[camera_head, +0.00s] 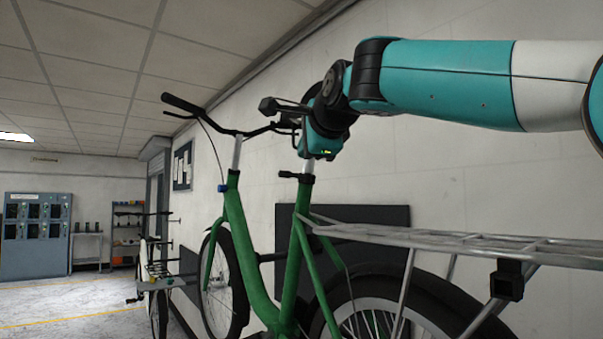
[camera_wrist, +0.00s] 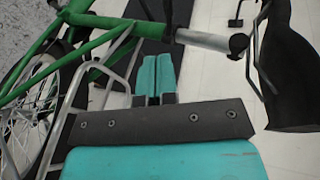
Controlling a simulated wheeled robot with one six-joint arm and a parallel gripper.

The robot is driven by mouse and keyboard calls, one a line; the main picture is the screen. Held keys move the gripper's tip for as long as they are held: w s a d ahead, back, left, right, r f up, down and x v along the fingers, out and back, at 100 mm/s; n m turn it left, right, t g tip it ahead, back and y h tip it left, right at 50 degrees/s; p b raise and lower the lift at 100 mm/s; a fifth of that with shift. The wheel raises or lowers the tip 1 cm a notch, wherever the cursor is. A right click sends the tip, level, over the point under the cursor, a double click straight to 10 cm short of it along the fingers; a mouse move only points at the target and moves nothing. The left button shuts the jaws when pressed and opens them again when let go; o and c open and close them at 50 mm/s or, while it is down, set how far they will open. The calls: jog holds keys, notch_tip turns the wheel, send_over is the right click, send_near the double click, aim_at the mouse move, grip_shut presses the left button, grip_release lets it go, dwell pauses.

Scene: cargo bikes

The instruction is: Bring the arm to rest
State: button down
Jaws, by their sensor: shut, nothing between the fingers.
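My arm (camera_head: 450,82), teal and white, reaches in from the right in the head view, its wrist bent down beside the green bike. My gripper (camera_wrist: 155,62) shows in the wrist view as two teal fingers side by side, shut with nothing between them. The green bike (camera_head: 235,235) stands behind the arm; its silver seat post shows in the wrist view (camera_wrist: 205,40). A black saddle (camera_wrist: 290,65) is at the right of the wrist view, near the end of the post. In the head view the wrist covers that area, and the fingertips are hard to make out.
The bike's silver rear rack (camera_head: 465,240) lies below the arm, with the rear wheel under it. The handlebar (camera_head: 235,130) is left of the wrist. The wall (camera_head: 480,170) is close behind. Open floor (camera_head: 60,310) and a blue-grey cabinet (camera_head: 36,235) are at the left.

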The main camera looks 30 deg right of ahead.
jog(key=shift+v, duration=1.3)
jog(key=s+a+f+n+g+y, duration=0.1)
jog(key=s+a+f+n+g, duration=0.15)
jog(key=f+n, duration=0.4)
jog(key=s+a+f+n+g+y, duration=0.2)
jog(key=a+f+n, duration=0.2)
jog(key=f, duration=0.5)
jog(key=s+a+f+n+g+y, duration=0.1)
jog(key=s+a+f+n+g, duration=0.1)
jog(key=a+f+n, duration=0.45)
jog(key=s+a+f+n+g+y, duration=0.1)
jog(key=s+f+n+g, duration=0.6)
jog(key=s+f, duration=1.1)
jog(key=s+n+y, duration=0.1)
jog(key=s+n, duration=0.1)
jog(key=n, duration=0.1)
jog(key=shift+a+n, duration=0.3)
jog(key=shift+a, duration=0.1)
jog(key=shift+f+g, duration=0.1)
jog(key=shift+g, duration=0.15)
